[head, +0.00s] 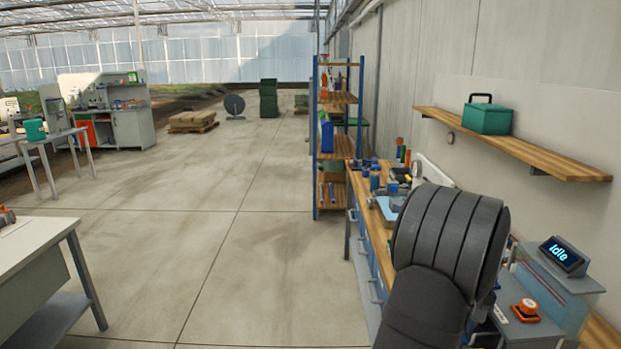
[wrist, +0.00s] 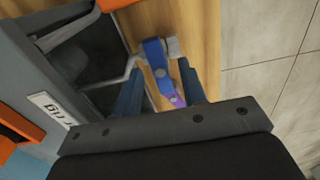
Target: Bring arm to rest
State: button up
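My gripper (wrist: 160,92) shows in the wrist view as two dark blue fingers standing apart. A blue and purple part with a grey end (wrist: 155,58) shows between and beyond the fingers, over a wooden surface (wrist: 198,40). Gaps show on both sides of it, and I see no finger closed on it. In the head view my dark arm fills the lower right over the workbench and hides my gripper.
A wall shelf (head: 540,155) holds a green box (head: 488,117). A blue-framed rack (head: 315,140) stands beyond the bench.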

jog(key=shift+f, duration=0.15)
notch_tip(320, 180, up, 18)
jog(key=f, duration=0.1)
notch_tip(320, 180, down, 17)
jog(key=shift+f, duration=0.1)
jog(key=shift+n, duration=0.9)
notch_tip(320, 180, up, 17)
jog(key=w+a+f+m+t+h, duration=0.1)
jog(key=w+a+f+t+h, duration=0.1)
jog(key=w+a+f+h, duration=0.2)
jog(key=shift+w+a+f, duration=0.75)
jog(key=shift+w+a, duration=0.5)
jog(key=shift+w, duration=0.25)
